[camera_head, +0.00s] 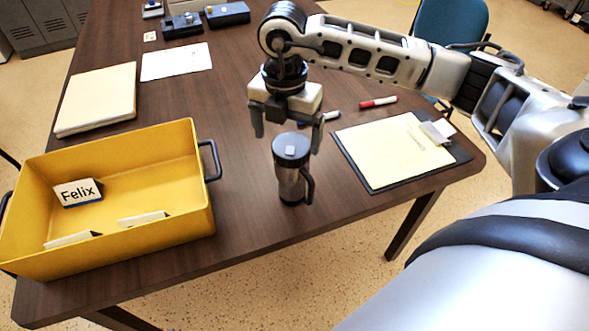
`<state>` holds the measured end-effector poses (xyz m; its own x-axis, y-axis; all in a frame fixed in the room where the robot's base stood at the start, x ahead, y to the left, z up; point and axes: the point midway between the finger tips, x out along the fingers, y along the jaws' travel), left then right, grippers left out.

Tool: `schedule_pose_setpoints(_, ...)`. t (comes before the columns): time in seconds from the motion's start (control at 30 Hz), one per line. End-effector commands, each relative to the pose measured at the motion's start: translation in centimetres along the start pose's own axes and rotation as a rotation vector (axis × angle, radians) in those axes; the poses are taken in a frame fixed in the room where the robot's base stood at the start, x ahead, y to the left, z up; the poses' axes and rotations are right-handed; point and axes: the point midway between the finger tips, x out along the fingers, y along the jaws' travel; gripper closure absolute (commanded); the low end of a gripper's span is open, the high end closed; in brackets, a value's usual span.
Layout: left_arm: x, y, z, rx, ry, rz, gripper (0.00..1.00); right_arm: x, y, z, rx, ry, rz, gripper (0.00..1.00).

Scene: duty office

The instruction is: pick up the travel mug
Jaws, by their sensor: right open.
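The travel mug (290,182) stands upright on the brown table. It has a steel body, a dark lid and a black handle on its right side. My right gripper (287,138) comes from above on my right arm and points down. Its two fingers are spread apart, one to the left and one to the right of the mug's lid as seen here. They look level with the lid or just above and behind it; the exact depth is hard to tell. Nothing is between them in a grip. My left gripper is not in view.
A yellow bin (185,232) with name cards stands left of the mug. A clipboard (345,160) with paper lies to the right, and a red marker (379,102) lies behind. A folder (97,98) and dark devices (228,14) are further back. The table between bin and mug is clear.

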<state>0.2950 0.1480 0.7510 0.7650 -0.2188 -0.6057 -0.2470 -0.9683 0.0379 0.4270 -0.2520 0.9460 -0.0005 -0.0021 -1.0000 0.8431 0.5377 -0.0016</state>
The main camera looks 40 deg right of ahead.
Motion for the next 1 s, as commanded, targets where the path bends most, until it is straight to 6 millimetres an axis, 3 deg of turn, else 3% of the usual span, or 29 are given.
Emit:
schedule_pose_setpoints(0.23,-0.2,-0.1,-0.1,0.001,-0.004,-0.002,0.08,1.8,-0.3,0.0,-0.001,0.001,-0.003,0.08)
schedule_pose_setpoints(0.5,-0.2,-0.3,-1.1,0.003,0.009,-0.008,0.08,5.5,-0.7,0.1,-0.002,0.002,-0.001,0.08)
schedule_pose_setpoints(0.8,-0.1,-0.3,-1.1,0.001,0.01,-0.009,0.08,6.1,-0.6,0.1,-0.003,0.002,0.001,0.08)
schedule_pose_setpoints(1.0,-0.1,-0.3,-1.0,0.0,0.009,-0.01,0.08,6.0,-0.6,0.1,-0.003,0.002,0.001,0.64)
